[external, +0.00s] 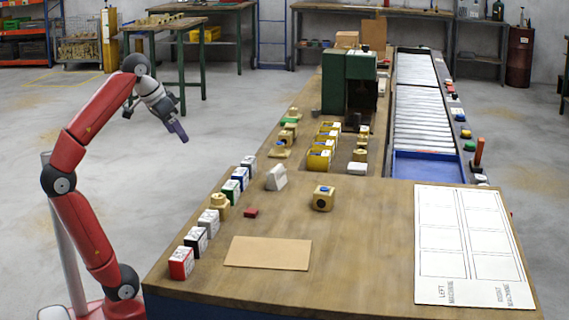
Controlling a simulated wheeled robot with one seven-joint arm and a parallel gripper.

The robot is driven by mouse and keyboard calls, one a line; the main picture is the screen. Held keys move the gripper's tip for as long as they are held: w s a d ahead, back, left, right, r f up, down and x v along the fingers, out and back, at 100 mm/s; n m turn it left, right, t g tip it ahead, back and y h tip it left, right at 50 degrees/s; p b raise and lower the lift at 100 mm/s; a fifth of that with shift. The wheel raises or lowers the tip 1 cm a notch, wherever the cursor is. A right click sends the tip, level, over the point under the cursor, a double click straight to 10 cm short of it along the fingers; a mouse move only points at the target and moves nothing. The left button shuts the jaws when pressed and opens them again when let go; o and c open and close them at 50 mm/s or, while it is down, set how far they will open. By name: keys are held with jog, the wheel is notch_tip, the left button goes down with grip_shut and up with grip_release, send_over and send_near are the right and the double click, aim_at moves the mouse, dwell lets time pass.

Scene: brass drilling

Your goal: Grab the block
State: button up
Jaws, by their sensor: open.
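Several blocks stand on the wooden table (380,240). A tan block with a dark round spot (323,198) sits alone near the middle. A small dark red block (250,213) lies to its left. A white wedge-like block (276,178) stands between them, farther back. Along the left edge is a row with a red-and-white block (181,263), a black-and-white block (196,240), a grey-white one (209,221) and a tan stepped piece (220,206). My gripper (182,135) is open and empty, raised left of the table and apart from every block. Which block is meant cannot be told.
A tan sheet (268,253) lies at the front; a white board with marked cells (470,245) lies right. Behind are yellow bins (319,158), a green machine (348,82) and a roller conveyor (430,110).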

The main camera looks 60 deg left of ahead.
jog(key=w+d+r+m+h, duration=0.2)
jog(key=w+d+r+m, duration=0.1)
jog(key=w+d, duration=0.6)
jog(key=m+g+h+p, duration=0.1)
jog(key=m+h+p, duration=0.15)
jog(key=m, duration=0.35)
send_near(323, 190)
jog(key=shift+w+f+b, duration=0.2)
jog(key=shift+f+b, duration=0.05)
jog(key=shift+f, duration=0.6)
jog(key=shift+w+f+b, duration=0.15)
jog(key=shift+f+b, duration=0.05)
jog(key=shift+f, duration=0.65)
jog(key=x, duration=0.2)
jog(key=shift+w+d+f, duration=0.15)
jog(key=shift+d+f, duration=0.05)
jog(key=shift+d, duration=0.05)
jog(key=x, duration=0.3)
jog(key=b+x, duration=0.1)
jog(key=x, duration=0.1)
jog(key=shift+w+d+r, duration=0.2)
jog(key=shift+d+r, duration=0.1)
jog(key=shift+d, duration=0.05)
jog(key=shift+c, duration=0.2)
jog(key=shift+r, duration=0.1)
jog(key=c, duration=1.5)
